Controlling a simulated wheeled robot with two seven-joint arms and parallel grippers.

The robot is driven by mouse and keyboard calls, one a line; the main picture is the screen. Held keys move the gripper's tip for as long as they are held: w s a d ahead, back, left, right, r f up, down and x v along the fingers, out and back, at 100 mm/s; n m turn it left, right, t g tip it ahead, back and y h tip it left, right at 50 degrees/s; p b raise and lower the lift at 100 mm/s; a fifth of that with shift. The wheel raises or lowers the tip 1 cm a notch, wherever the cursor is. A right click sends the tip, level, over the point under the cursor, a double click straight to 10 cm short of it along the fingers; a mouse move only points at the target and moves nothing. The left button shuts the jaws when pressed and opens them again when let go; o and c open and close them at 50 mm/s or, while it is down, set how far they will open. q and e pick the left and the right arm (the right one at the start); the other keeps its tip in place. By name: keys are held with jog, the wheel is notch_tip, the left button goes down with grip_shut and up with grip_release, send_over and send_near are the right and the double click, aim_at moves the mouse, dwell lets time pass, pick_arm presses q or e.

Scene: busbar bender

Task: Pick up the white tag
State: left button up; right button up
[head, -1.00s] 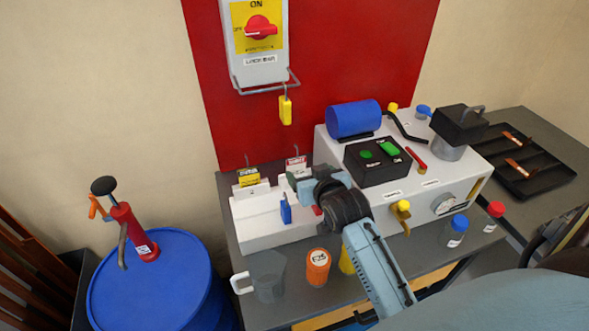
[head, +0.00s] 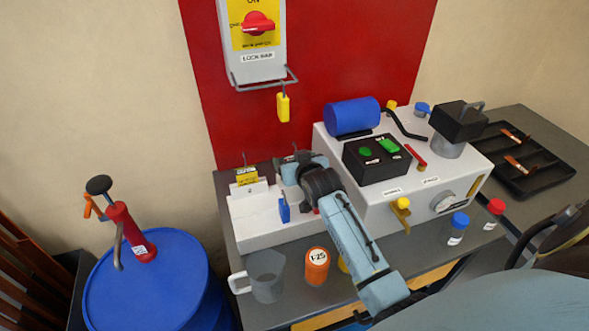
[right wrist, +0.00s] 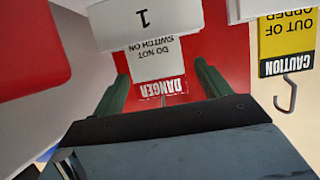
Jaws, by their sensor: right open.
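The white tag (right wrist: 160,65) has a red DANGER band and the words DO NOT SWITCH ON. In the right wrist view it appears upside down, with its other end at the white holder marked 1 (right wrist: 135,22). My right gripper (right wrist: 161,88) is open, with one green finger on each side of the tag; I cannot tell whether they touch it. In the head view my right gripper (head: 291,172) is over the white rack (head: 262,232) and hides most of the tag. My left gripper is not in view.
A yellow CAUTION tag (right wrist: 288,40) with a metal hook stands beside the white one, also in the head view (head: 247,177). A blue padlock (head: 284,209) is at the rack's front. A grey jug (head: 266,276) and orange container (head: 317,266) stand nearer. The bender (head: 345,182) is right.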

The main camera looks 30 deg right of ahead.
jog(key=shift+c, duration=0.2)
jog(key=c, duration=1)
jog(key=shift+r, duration=0.1)
